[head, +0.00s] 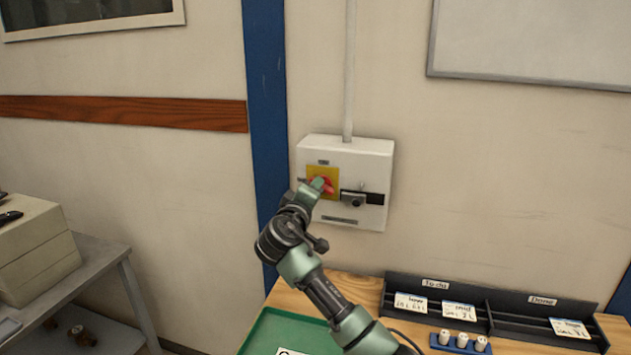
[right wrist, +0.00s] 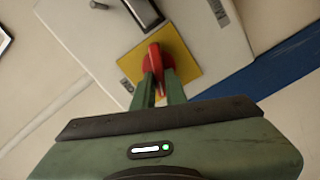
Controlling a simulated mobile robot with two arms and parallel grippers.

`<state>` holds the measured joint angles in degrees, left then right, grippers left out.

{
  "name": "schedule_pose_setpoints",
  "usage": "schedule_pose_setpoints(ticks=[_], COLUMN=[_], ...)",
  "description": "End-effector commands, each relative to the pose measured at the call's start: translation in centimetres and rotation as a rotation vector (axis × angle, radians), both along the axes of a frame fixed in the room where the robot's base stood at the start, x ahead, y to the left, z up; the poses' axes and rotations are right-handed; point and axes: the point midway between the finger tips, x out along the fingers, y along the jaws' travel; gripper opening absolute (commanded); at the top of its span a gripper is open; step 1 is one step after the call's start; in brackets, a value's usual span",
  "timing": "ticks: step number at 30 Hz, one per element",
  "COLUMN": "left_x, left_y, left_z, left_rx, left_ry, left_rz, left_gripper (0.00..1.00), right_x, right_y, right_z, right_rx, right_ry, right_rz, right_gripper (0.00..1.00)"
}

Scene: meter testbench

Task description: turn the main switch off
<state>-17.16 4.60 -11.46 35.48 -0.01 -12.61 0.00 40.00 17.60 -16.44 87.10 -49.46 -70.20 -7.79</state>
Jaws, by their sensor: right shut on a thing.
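The main switch is a red rotary handle (head: 327,187) on a yellow plate (head: 313,175), set in a white wall box (head: 345,150). My right gripper (head: 318,186) is at the switch and hides part of it in the head view. In the right wrist view its two green fingers (right wrist: 160,88) are shut on the red handle (right wrist: 154,62), one on each side. The handle looks slanted to the yellow plate's edges in the right wrist view. The ON and OFF marks are too small to read. My left gripper is not in view.
A dark latch or lock (head: 356,199) sits right of the switch on the box. Below are a wooden bench (head: 360,290), a green tray (head: 270,335), a black card rack (head: 470,310) and a blue holder (head: 452,348) with white pieces. A grey table (head: 95,265) stands left.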

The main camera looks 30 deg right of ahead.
Motion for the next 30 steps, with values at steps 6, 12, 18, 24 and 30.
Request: schedule_pose_setpoints(ticks=[6, 12, 18, 24, 30], left_x=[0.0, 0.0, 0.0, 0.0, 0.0], left_y=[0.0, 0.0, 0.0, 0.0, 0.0], left_z=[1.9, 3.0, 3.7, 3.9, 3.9], left_rx=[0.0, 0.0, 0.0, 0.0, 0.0], left_ry=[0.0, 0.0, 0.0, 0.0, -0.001], left_rz=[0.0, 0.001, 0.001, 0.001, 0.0], left_gripper=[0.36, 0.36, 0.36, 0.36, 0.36], right_x=[0.1, 0.1, 0.1, 0.1, 0.1], right_y=[0.1, 0.1, 0.1, 0.1, 0.1], right_z=[0.1, -0.1, -0.3, -0.4, -0.5], right_rx=[-0.122, -0.208, -0.265, -0.291, -0.299], right_ry=[0.144, 0.246, 0.312, 0.342, 0.35], right_rz=[0.0, 0.0, 0.0, 0.0, 0.001], right_gripper=[0.0, 0.0, 0.0, 0.0, 0.0])
